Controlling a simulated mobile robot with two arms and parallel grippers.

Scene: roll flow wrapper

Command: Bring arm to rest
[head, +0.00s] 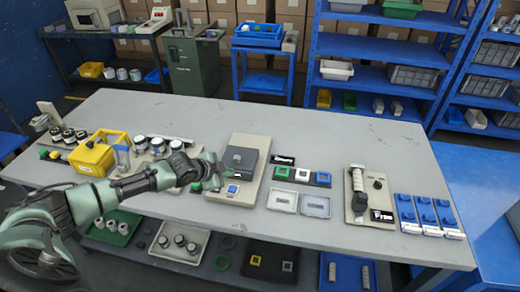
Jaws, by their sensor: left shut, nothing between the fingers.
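My left arm (120,187) reaches in from the lower left, low over the table's left half. My left gripper (212,180) is at the left edge of a beige machine (258,160) with a dark grey block on it. The gripper is close to a green button (196,187) and left of a blue button (232,189). The fingers are small and dark here; they look shut and I see nothing held. I cannot tell whether they touch the machine. My right gripper is not in view.
The grey table (330,235) carries a yellow bin (92,158) and several dark-lidded jars on the left. Two pale trays (315,206) stand right of the machine. A beige device (357,190) and blue blocks (428,212) stand farther right. The table's back strip is clear.

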